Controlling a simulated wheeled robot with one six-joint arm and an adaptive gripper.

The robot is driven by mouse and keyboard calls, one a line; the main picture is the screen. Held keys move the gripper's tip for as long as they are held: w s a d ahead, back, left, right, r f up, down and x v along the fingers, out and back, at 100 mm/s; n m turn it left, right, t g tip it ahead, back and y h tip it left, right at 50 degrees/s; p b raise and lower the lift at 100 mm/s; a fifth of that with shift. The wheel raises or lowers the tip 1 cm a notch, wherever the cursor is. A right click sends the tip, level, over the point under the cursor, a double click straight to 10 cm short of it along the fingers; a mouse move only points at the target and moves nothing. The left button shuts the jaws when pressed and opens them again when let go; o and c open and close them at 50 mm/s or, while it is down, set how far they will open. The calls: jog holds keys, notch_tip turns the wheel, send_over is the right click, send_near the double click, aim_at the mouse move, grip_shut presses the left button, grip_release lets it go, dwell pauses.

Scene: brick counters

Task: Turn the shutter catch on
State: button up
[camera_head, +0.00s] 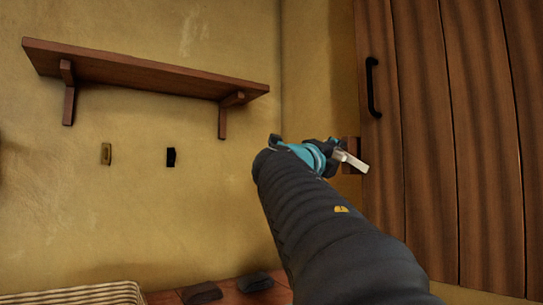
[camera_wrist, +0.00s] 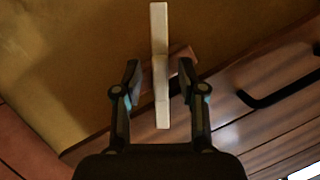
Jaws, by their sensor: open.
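The shutter catch is a pale, flat bar (camera_head: 351,161) on a small brown wooden block (camera_head: 350,146) beside the plank shutter (camera_head: 425,130). In the wrist view the pale bar (camera_wrist: 160,45) runs up and down the middle of the picture, with the wooden block (camera_wrist: 181,61) behind it. My gripper (camera_wrist: 160,78) is open, with one finger on each side of the bar. Gaps show between the bar and both fingers. In the head view my gripper (camera_head: 330,150) is at the catch, partly hidden by my own arm.
A black handle (camera_head: 372,87) is fixed to the shutter, above and right of the catch. A wooden shelf (camera_head: 150,72) hangs on the left wall. A brass-coloured plate (camera_head: 106,154) and a black plate (camera_head: 171,157) sit below it. Dark objects (camera_head: 202,293) lie at the bottom.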

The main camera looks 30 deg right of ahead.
jog(key=v, duration=1.2)
jog(key=shift+s, duration=0.1)
